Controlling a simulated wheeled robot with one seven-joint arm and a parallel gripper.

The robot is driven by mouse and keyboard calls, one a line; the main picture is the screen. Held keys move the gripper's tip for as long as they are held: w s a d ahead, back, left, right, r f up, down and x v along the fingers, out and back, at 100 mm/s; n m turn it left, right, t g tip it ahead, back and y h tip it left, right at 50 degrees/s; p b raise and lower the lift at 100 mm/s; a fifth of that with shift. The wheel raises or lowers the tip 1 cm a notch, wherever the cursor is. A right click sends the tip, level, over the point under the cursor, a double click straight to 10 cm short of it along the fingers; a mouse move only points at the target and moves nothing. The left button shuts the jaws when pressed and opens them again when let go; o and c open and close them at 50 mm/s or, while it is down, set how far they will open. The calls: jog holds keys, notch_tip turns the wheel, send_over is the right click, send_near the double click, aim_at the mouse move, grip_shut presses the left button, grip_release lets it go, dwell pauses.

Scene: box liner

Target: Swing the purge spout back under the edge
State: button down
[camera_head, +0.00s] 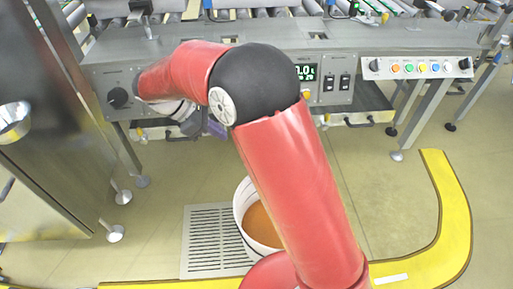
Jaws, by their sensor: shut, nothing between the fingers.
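My red arm crosses the middle of the view and bends left to the machine's front edge (240,60). My gripper (192,124), small and partly hidden behind my arm, is just under that edge, left of centre. It is shut with nothing in it. A small purple-grey part (216,129) shows beside it; I cannot tell whether this is the purge spout or whether the two touch. No spout can be made out for certain; my arm hides part of the space under the edge.
A white bucket (241,196) of orange-brown material stands on a floor grate (205,240), partly behind my arm. A steel cabinet (50,130) stands at left. The machine front carries a black knob (118,98), a display (306,72) and a button panel (418,67). Yellow floor edging (455,210) curves at right.

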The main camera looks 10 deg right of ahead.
jog(key=d+r+b+x, duration=0.1)
jog(key=x, duration=1.2)
jog(key=shift+d+b, duration=0.3)
jog(key=shift+d, duration=0.05)
jog(key=shift+w+r, duration=0.1)
jog(key=shift+r, duration=0.05)
jog(key=shift+d, duration=0.15)
